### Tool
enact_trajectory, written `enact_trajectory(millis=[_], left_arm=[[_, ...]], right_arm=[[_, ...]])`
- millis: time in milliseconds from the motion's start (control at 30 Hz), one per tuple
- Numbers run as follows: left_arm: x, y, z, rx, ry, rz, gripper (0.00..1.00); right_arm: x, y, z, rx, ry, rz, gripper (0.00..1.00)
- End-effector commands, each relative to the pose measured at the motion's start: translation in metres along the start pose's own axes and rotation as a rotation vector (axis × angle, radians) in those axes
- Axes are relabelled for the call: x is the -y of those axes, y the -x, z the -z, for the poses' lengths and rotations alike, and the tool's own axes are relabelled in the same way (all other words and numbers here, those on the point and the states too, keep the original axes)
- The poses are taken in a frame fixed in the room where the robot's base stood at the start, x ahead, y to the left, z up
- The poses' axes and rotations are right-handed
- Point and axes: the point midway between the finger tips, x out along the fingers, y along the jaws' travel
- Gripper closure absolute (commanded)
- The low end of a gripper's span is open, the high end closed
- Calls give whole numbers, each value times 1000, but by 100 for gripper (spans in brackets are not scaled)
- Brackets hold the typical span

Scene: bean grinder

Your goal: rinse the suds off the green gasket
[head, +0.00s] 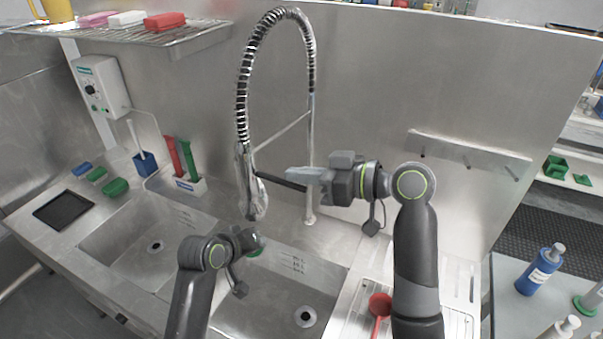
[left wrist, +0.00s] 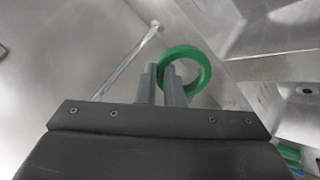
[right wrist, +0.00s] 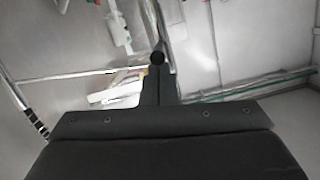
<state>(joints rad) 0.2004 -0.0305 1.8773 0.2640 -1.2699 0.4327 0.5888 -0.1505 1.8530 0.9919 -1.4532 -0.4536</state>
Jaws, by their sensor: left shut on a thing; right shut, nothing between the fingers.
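The green gasket (left wrist: 203,62) is a plain ring, and my left gripper (left wrist: 167,75) is shut on its near side. In the head view only a bit of the gasket (head: 257,247) shows past my left gripper (head: 250,238), just below the metal spray head (head: 250,190) of the tap. I make out no suds on the ring and no clear water stream. My right gripper (head: 297,173) is shut and empty, its tips beside the dark tap lever (head: 280,183). In the right wrist view a round black knob (right wrist: 157,58) shows at the fingertips; I cannot tell whether they touch.
The left sink basin (head: 125,237) and right sink basin (head: 275,285) lie below. A coiled hose (head: 243,90) arches above. A red spoon-like tool (head: 380,303) lies on the right drainboard.

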Motion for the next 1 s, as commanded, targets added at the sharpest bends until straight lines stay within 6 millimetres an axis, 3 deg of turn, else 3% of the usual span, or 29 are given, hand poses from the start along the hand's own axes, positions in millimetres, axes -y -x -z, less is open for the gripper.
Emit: enact_trajectory(millis=[233, 433, 700, 867, 1000], left_arm=[[0, 0, 0, 0, 0, 0, 100], [0, 0, 0, 0, 0, 0, 100], [0, 0, 0, 0, 0, 0, 100], [0, 0, 0, 0, 0, 0, 100], [0, 0, 0, 0, 0, 0, 100]], right_arm=[[0, 0, -2, 0, -1, 0, 100], [-2, -3, -18, 0, -3, 0, 100], [-2, -3, -17, 0, 0, 0, 100], [-2, 2, -8, 0, 4, -1, 100], [-3, 13, 14, 0, 8, -2, 100]])
